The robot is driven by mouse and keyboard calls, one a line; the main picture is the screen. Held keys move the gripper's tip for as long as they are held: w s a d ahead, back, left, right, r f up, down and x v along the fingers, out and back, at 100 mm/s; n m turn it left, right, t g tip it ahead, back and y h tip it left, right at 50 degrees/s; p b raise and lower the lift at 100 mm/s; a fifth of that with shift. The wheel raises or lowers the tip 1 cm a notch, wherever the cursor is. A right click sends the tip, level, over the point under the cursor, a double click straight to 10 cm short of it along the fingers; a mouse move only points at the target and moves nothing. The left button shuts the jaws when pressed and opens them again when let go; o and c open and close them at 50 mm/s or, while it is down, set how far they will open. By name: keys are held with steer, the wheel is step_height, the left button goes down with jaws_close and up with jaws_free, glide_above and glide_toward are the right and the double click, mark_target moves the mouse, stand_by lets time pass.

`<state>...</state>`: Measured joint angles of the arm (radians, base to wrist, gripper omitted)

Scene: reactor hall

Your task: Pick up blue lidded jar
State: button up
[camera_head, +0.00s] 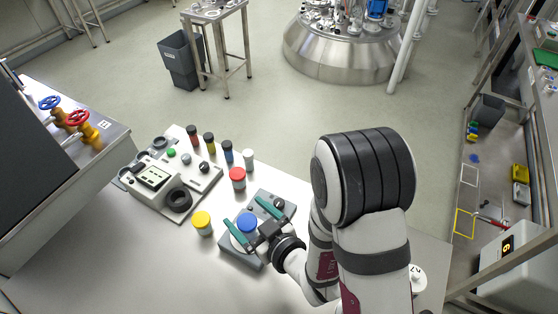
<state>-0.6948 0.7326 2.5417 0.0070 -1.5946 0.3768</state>
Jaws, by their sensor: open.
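A blue lidded jar (247,222) stands upright on a grey flat block (241,257) on the white table, seen from above; only its lid shows clearly. My gripper (242,211) is open, with one teal finger to the left of the blue lid and one to the right. In this view the lid lies between the fingers; I cannot tell how far above or around the jar they are. The jar's body is mostly hidden by the lid and fingers.
A yellow-lidded jar (202,222) stands just left of my gripper, and a red-lidded jar (238,178) behind it. Several slim vials (209,143) stand in a row farther back. A control box (165,177) is at the left. The front left of the table (120,262) is clear.

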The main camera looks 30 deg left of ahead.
mark_target(252, 231)
steer(key=f, duration=0.2)
steer(key=s+d+f, duration=0.1)
steer(key=shift+f+h, duration=0.2)
steer(key=shift+h, duration=0.1)
steer(key=x, duration=0.4)
steer(key=shift+w+a+f, duration=0.15)
steer(key=shift+a, duration=0.15)
jaws_close()
